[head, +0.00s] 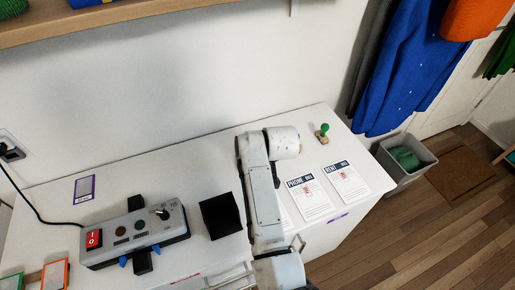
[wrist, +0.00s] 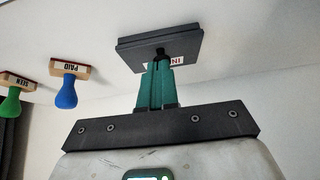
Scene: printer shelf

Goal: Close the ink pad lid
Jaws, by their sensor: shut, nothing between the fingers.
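The ink pad (wrist: 135,58) is a dark grey flat case in the upper middle of the wrist view. A white label (wrist: 176,60) with red letters shows on its side, partly hidden by my fingers. Its two slab-like layers lie close together and look nearly parallel; I cannot tell whether a thin gap remains at the lid. My gripper (wrist: 161,62) has teal fingers, shut together and empty. Their tips overlap the near side of the pad in the picture; contact is unclear. In the head view my arm hides the gripper, and I cannot identify the pad for sure.
A blue-handled PAID stamp (wrist: 67,85) and a green-handled stamp (wrist: 13,95) are left of the pad. The head view shows a green-handled stamp (head: 322,132), printed sheets (head: 346,184), a black box-like object (head: 220,215) and a grey switch box (head: 134,236) on the white top.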

